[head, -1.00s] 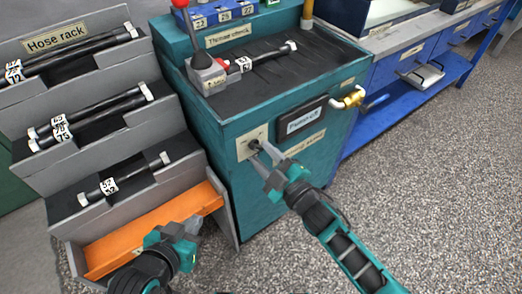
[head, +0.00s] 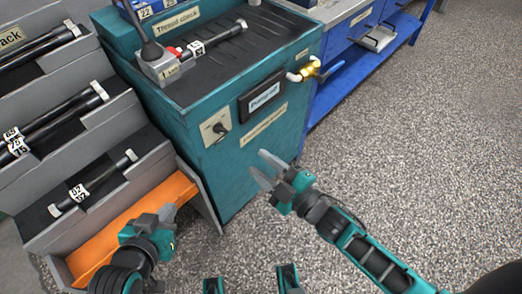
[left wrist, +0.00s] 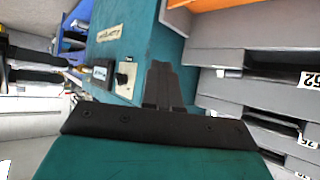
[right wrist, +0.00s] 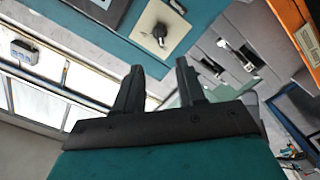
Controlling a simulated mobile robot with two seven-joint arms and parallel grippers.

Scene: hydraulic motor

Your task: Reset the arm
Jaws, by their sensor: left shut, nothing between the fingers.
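My right gripper (head: 268,170) is open and empty, in front of the teal cabinet (head: 225,170) and apart from it, over the grey floor. The right wrist view shows its two fingers (right wrist: 160,85) spread with nothing between them. My left gripper (head: 165,213) is shut and empty, above the orange tray at the foot of the hose rack. The left wrist view shows its fingers (left wrist: 160,80) together. The cabinet's front has a black rotary knob (head: 219,128) on a pale plate, which also shows in the right wrist view (right wrist: 159,32).
The hose rack (head: 105,187) with several black hoses stands left, above the orange tray (head: 112,240). A hose (head: 225,35) lies on the cabinet top by a grey block with a lever. A brass valve (head: 305,74) sticks out at the cabinet's right. Floor at right is clear.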

